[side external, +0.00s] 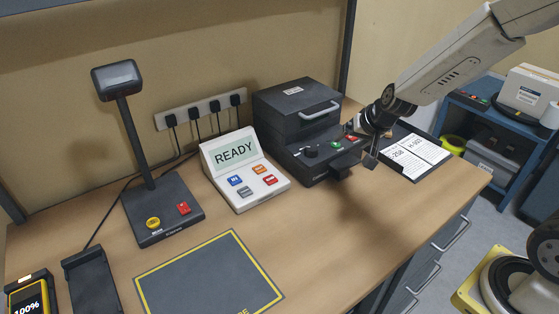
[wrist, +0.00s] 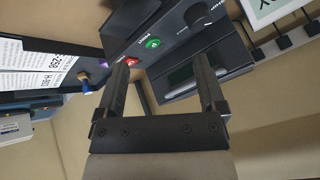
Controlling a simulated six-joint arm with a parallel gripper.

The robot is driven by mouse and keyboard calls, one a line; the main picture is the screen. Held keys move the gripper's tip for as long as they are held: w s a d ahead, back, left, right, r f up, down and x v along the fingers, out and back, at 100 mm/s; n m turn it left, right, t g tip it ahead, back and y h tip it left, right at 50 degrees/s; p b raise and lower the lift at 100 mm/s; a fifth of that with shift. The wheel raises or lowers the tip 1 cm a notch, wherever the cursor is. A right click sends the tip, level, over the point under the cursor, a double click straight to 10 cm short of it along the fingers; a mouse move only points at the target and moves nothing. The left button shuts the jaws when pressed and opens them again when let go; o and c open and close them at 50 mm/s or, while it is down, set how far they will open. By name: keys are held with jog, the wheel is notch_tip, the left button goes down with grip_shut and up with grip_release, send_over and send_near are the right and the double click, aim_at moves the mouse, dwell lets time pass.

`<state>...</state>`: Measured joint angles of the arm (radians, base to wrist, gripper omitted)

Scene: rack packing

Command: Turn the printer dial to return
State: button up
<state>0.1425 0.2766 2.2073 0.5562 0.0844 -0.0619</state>
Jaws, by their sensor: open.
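The printer (side external: 297,104) is a dark box with a lid handle at the back of the bench. Its front panel carries a round black dial (side external: 311,151), a green button (side external: 335,145) and a red button (side external: 352,138). In the wrist view the dial (wrist: 202,15) is at the top right, and its pointer setting is too small to read. The green button (wrist: 153,43) and red button (wrist: 132,62) show there too. My gripper (side external: 371,160) is open and empty, at the right end of the printer's front. In the wrist view its fingers (wrist: 160,62) are apart, below the buttons, clear of the dial.
A white READY console (side external: 277,201) stands left of the printer. A scanner stand (side external: 165,212) and a yellow-edged mat (side external: 208,280) are further left. A clipboard with papers (side external: 415,157) lies right of the printer. The bench in front of the printer is clear.

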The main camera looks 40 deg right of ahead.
jog(key=s+a+f+n+g, duration=0.1)
jog(key=s+a+n+g, duration=0.3)
jog(key=s, duration=0.6)
jog(key=n+t, duration=0.2)
jog(key=n, duration=0.4)
send_near(311, 148)
jog(key=f, duration=0.1)
jog(key=shift+w+d+f+y, duration=0.1)
jog(key=shift+w+d+y, duration=0.2)
jog(key=shift+w+d, duration=0.15)
jog(key=shift+f, duration=0.15)
jog(key=shift+x, duration=3.75)
jog(key=shift+a, duration=0.1)
grip_shut()
